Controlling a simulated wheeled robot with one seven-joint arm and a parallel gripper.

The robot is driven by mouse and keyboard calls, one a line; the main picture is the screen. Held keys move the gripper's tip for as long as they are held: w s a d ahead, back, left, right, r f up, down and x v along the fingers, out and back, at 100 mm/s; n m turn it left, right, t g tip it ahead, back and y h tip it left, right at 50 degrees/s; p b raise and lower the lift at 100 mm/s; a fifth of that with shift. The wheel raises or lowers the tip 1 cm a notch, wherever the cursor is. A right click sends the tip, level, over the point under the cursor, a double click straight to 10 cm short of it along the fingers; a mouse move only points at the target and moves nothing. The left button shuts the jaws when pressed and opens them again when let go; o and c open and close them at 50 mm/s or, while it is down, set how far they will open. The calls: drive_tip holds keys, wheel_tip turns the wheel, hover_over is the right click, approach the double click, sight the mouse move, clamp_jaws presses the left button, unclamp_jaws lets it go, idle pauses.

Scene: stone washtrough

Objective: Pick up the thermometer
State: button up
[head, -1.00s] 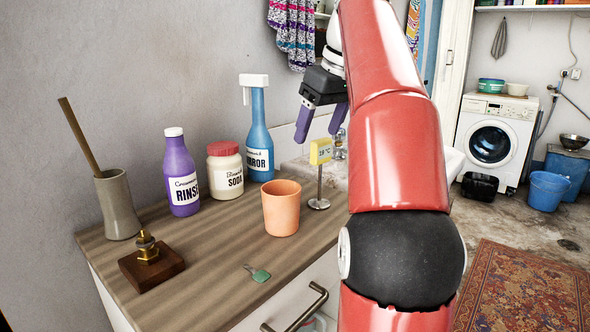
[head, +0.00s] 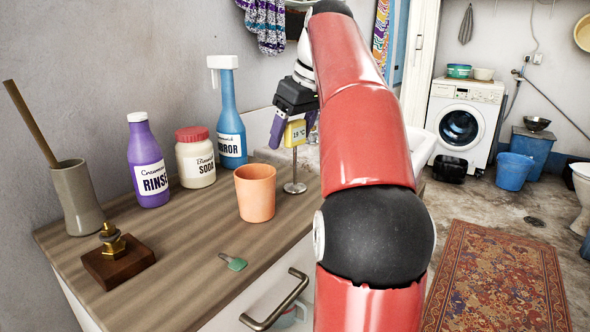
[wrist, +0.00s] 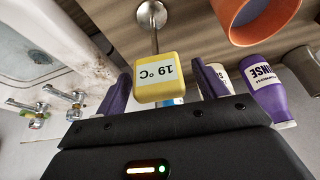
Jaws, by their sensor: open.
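The thermometer has a yellow head (head: 295,133) reading 19 °C on a thin metal stem with a round metal base (head: 294,188). It stands upright on the wooden counter, behind and right of the orange cup. My gripper (head: 292,141) is open, pointing down, with its purple fingers at the height of the yellow head. In the wrist view the yellow head (wrist: 157,78) lies between the two spread fingers, with a gap visible on each side. The right finger is partly hidden behind my arm in the head view.
An orange cup (head: 255,193) stands close in front of the thermometer. A blue spray bottle (head: 229,120), a soda jar (head: 195,158) and a purple rinse bottle (head: 149,165) stand along the wall. A green-tagged key (head: 236,263) lies near the counter's front.

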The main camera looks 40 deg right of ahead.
drive_tip(key=shift+c, duration=0.3)
drive_tip(key=c, duration=1.4)
drive_tip(key=shift+r, duration=0.1)
